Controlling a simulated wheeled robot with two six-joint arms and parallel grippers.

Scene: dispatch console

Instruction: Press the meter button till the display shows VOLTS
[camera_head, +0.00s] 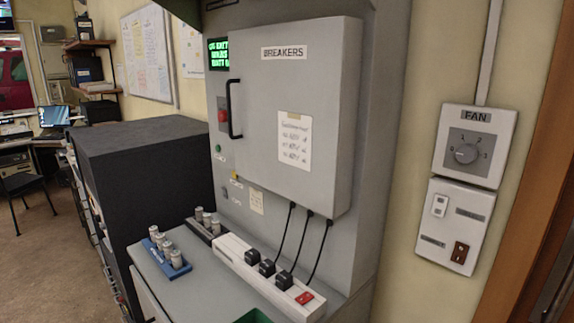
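A small display (219,53) with green text on black sits at the upper left of the grey cabinet. Its right side is hidden by the breaker door, and the visible text is cut off; I cannot read VOLTS on it. Below it on the cabinet's left strip are a red switch (223,116), a small green button (218,148) and a small yellow part (235,175). Their labels are too small to read, so I cannot tell which is the meter button. Neither of my grippers is in view.
The grey BREAKERS door (290,80) with a black handle (233,108) juts forward. A white power strip (240,260) with black plugs and a blue battery holder (175,265) lie on the ledge. A FAN dial (466,153) is on the right wall.

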